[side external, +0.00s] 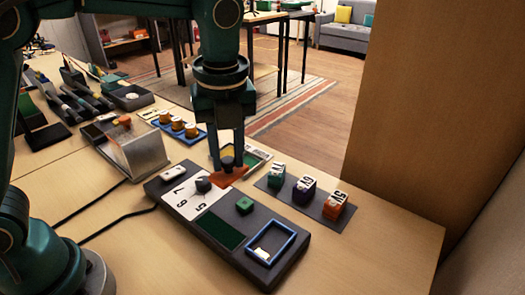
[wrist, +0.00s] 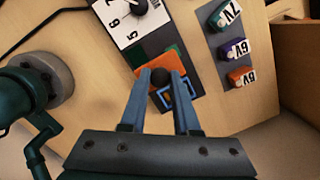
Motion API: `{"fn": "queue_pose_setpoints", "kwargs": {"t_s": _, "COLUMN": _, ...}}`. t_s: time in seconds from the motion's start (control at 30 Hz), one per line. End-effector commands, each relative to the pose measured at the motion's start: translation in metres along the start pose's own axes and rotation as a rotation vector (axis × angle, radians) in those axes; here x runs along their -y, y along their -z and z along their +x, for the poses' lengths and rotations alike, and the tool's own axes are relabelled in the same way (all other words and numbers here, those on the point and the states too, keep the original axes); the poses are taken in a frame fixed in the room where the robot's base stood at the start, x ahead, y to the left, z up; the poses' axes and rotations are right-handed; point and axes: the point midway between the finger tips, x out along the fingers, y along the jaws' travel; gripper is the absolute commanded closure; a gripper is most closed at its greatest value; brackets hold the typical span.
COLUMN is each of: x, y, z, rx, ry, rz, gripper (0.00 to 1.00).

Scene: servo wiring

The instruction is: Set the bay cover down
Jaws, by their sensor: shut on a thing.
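My gripper (side external: 228,158) is shut on the dark knob of the orange bay cover (side external: 232,176). It holds the cover up, near the back edge of the dark panel (side external: 168,184); I cannot tell the exact height. In the wrist view my gripper (wrist: 162,80) has its two blue fingers either side of the dark knob (wrist: 160,77), with the orange plate (wrist: 168,58) below it. In that view the cover overlaps the panel between the green area and the blue-framed bay (wrist: 180,95). The blue-framed bay (side external: 290,244) has a white piece inside.
The panel carries a dial (side external: 203,185), a green screen (side external: 219,231) and a green block (side external: 244,205). A tray with a green inside (side external: 262,155) lies behind my gripper. Labelled blocks (side external: 304,189) stand on a dark mat to the right. A metal box (side external: 140,150) stands left.

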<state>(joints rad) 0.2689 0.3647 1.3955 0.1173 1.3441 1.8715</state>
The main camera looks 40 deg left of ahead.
Motion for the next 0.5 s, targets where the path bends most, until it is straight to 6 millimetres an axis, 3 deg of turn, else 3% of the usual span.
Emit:
{"fn": "queue_pose_setpoints", "kwargs": {"t_s": 0.3, "x": 0.035, "y": 0.065, "z": 0.035, "rx": -0.001, "ry": -0.004, "rz": 0.005, "gripper": 1.0}}
{"fn": "queue_pose_setpoints", "kwargs": {"t_s": 0.5, "x": 0.048, "y": 0.086, "z": 0.046, "rx": 0.0, "ry": -0.001, "rz": 0.0, "gripper": 1.0}}
